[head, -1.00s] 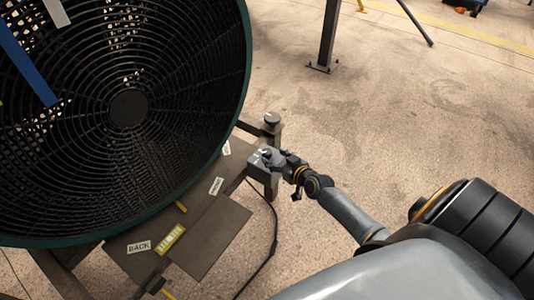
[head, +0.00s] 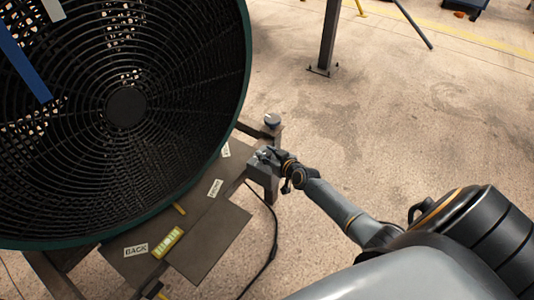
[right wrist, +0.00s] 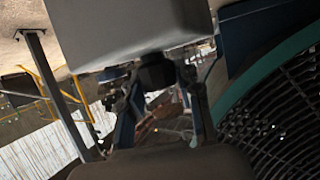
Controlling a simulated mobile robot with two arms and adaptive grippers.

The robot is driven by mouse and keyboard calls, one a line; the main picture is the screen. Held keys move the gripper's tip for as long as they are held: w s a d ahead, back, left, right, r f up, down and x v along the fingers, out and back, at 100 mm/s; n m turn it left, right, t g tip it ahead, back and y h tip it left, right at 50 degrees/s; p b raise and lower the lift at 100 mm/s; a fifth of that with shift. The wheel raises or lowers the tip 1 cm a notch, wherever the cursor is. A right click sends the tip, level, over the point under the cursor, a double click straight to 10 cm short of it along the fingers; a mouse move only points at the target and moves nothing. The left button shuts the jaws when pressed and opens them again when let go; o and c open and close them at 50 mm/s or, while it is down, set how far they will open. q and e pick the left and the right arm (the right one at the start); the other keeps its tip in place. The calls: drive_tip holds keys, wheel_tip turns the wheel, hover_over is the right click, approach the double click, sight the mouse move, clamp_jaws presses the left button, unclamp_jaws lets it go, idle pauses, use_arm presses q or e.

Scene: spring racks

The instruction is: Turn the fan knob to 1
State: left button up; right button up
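The fan (head: 127,107) fills the left of the head view, with a black grille and dark green rim. Its grey control box (head: 262,170) sits on the stand beside the rim. In the right wrist view the box (right wrist: 130,25) fills the top, and the black knob (right wrist: 157,71) sticks out of it. My right gripper (right wrist: 161,80) is open, one finger on each side of the knob; I cannot tell whether they touch it. In the head view my right gripper (head: 270,155) is at the box, its fingertips small and partly hidden. My left gripper is not in view.
A stand plate (head: 222,227) with labels, one reading BACK (head: 136,250), and a yellow level (head: 167,242) lies below the fan. A black cable (head: 273,240) runs down to the floor. A dark post (head: 329,38) stands behind. The floor at right is open.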

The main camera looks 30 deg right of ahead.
drive_tip(key=shift+r+p, duration=0.15)
drive_tip(key=shift+p, duration=0.25)
drive_tip(key=shift+c, duration=0.2)
drive_tip(key=m+h+p, duration=0.2)
drive_tip(key=p, duration=0.1)
drive_tip(key=m+h+p, duration=0.1)
drive_tip(key=h+p, duration=0.1)
drive_tip(key=p, duration=0.2)
drive_tip(key=shift+a+r+m+g, duration=0.15)
drive_tip(key=shift+a+m+g, duration=0.05)
drive_tip(key=shift+m+g, duration=0.2)
drive_tip(key=shift+m+h+p, duration=0.3)
drive_tip(key=shift+h+p, duration=0.1)
drive_tip(key=shift+h, duration=0.1)
drive_tip(key=shift+w+f+m+g+h, duration=0.1)
drive_tip(key=shift+f+m+g+h, duration=0.15)
drive_tip(key=shift+m+g+h, duration=0.35)
drive_tip(key=shift+d+m+g+h, duration=0.1)
drive_tip(key=shift+m+g+h, duration=0.5)
drive_tip(key=shift+m+h, duration=0.5)
drive_tip(key=o, duration=1.2)
drive_tip(key=shift+c, duration=0.2)
drive_tip(key=shift+d, duration=0.1)
